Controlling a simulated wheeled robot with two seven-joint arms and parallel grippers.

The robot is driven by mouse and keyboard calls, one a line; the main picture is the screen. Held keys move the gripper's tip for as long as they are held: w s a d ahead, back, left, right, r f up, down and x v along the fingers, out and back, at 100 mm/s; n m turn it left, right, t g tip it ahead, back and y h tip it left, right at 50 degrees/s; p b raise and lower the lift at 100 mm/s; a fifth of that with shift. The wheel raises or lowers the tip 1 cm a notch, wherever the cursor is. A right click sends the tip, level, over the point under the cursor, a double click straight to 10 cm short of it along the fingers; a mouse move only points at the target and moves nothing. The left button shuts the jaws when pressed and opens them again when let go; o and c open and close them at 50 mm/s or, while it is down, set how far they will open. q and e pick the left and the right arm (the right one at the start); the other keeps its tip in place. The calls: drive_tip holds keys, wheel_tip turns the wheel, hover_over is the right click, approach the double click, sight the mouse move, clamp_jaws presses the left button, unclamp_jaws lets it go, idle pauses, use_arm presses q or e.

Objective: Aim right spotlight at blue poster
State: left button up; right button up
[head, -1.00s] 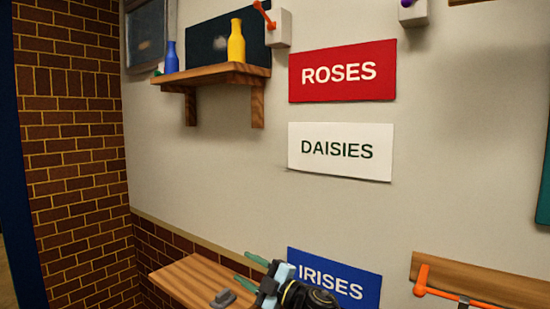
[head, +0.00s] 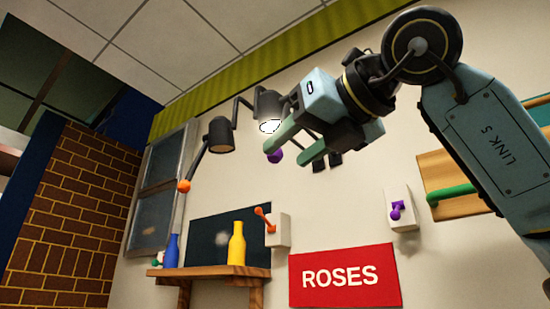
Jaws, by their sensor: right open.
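Two dark grey spotlights hang on bent arms at the upper middle. The right spotlight (head: 268,104) shows a pale, bright face pointing down. A purple ball (head: 275,157) shows below it, partly covered by my gripper. The left spotlight (head: 220,135) has an orange ball (head: 183,186) at the end of a rod. My right gripper (head: 286,153) is open, its two green fingers pointing left and down beside the purple ball. I cannot tell whether they touch the ball. The blue poster is outside the view now. My left gripper is not in view.
A red ROSES poster (head: 344,277) hangs on the wall. A wooden shelf (head: 215,271) holds a blue bottle (head: 172,251) and a yellow bottle (head: 236,243). Wall boxes carry an orange lever (head: 265,218) and a purple lever (head: 397,210). A brick wall (head: 75,205) stands left.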

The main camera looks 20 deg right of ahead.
sight(275, 155)
drive_tip(key=s+d+r+m+t+h, duration=0.1)
drive_tip(key=s+d+r+t+h, duration=0.1)
drive_tip(key=s+r, duration=0.15)
drive_tip(key=p+x, duration=0.4)
drive_tip(key=x, duration=0.8)
drive_tip(key=shift+w+p, duration=0.25)
drive_tip(key=shift+p, duration=0.1)
drive_tip(key=shift+c, duration=0.3)
clamp_jaws()
